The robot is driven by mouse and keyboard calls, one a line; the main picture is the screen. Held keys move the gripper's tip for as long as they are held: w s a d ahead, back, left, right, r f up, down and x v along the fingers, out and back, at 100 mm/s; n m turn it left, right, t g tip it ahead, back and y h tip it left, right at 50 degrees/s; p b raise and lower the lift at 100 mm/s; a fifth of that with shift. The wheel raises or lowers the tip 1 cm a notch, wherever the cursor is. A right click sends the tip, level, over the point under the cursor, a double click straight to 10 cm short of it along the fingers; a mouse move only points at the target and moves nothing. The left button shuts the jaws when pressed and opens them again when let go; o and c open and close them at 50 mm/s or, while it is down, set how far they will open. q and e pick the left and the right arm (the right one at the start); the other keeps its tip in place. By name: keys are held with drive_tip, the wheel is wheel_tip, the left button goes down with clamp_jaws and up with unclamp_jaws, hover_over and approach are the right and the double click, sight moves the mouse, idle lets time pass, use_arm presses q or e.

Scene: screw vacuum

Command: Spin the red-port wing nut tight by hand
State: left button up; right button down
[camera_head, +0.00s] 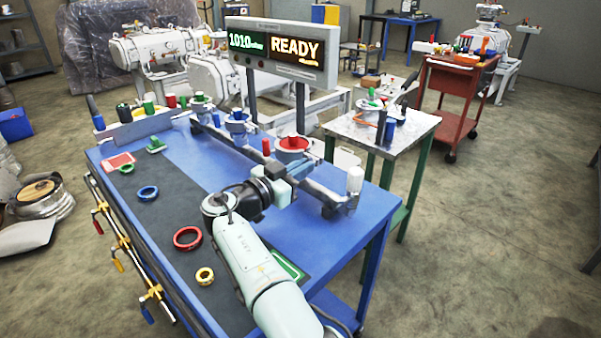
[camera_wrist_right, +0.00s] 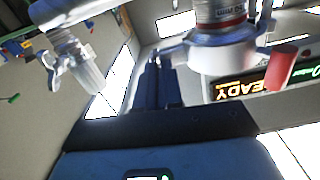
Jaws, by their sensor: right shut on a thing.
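The red port (camera_head: 292,156) stands on the manifold at the right side of the blue bench, with a red ring and red cap on top. My right gripper (camera_head: 291,170) reaches in just in front of it, low at its clamp. In the right wrist view the dark fingers (camera_wrist_right: 158,82) are close together beside the white clamp body (camera_wrist_right: 205,56) under a red-banded part. They are shut on the wing nut, which the fingers mostly hide. A red post (camera_wrist_right: 281,68) sticks out to the right of the clamp. My left gripper is not in view.
A blue port (camera_head: 237,124) and a white cylinder (camera_head: 354,180) stand along the same manifold. The display (camera_head: 280,48) behind reads READY. A small side table (camera_head: 385,130) stands to the right.

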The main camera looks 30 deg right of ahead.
drive_tip(key=shift+m, duration=2.2)
drive_tip(key=c, duration=1.3)
unclamp_jaws()
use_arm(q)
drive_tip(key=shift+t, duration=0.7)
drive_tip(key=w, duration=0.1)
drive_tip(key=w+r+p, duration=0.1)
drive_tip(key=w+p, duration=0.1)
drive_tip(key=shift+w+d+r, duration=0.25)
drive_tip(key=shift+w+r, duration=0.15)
use_arm(e)
drive_tip(key=v, duration=1.3)
drive_tip(key=shift+s+a, duration=0.15)
drive_tip(key=shift+a, duration=0.1)
